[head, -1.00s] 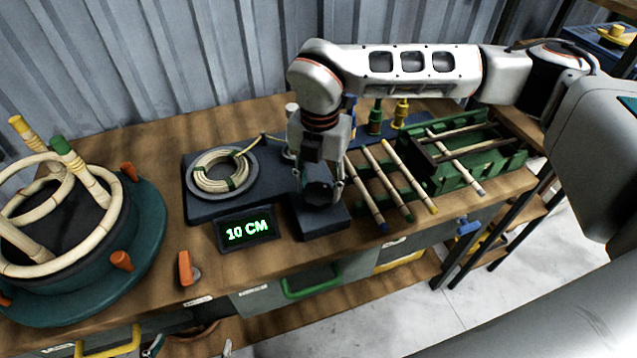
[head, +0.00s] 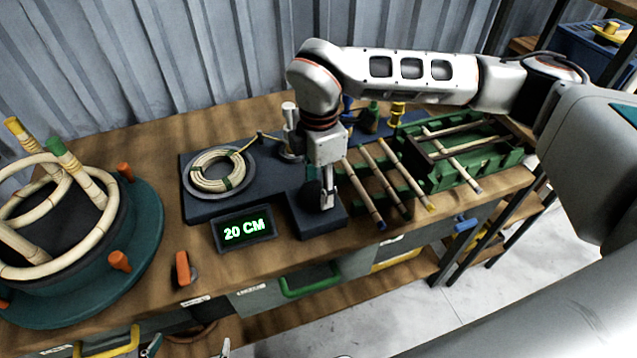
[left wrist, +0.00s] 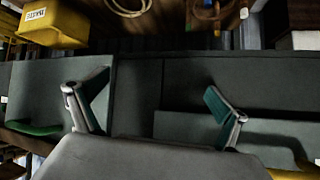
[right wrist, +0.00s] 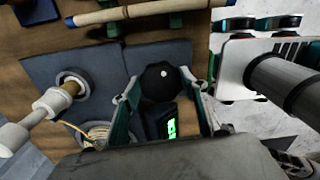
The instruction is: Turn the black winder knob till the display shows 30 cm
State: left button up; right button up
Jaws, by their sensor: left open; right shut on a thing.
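The black winder knob (right wrist: 163,84), with a white dot on its top, sits between the two fingers of my right gripper (right wrist: 160,92) in the right wrist view. In the head view my right gripper (head: 325,200) points down over the front block of the winder (head: 318,224) and is shut on the knob, largely hiding it. The display (head: 245,229) reads 20 CM in green; part of it shows in the right wrist view (right wrist: 171,128). My left gripper (left wrist: 156,86) is open and empty, in front of the grey drawers below the bench top.
A rattan coil (head: 220,169) lies on the winder's left end. A teal round form with bent rattan (head: 135,235) stands at the left. Rattan sticks (head: 368,195) and a green rack (head: 470,165) lie at the right. An orange lever (head: 183,268) stands near the front edge.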

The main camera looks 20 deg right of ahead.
aim_at(319, 190)
jog(key=shift+m, duration=0.3)
jog(key=o, duration=1.1)
jog(key=shift+r, duration=0.1)
notch_tip(319, 190, up, 12)
jog(key=shift+f, duration=0.1)
dwell(0.4)
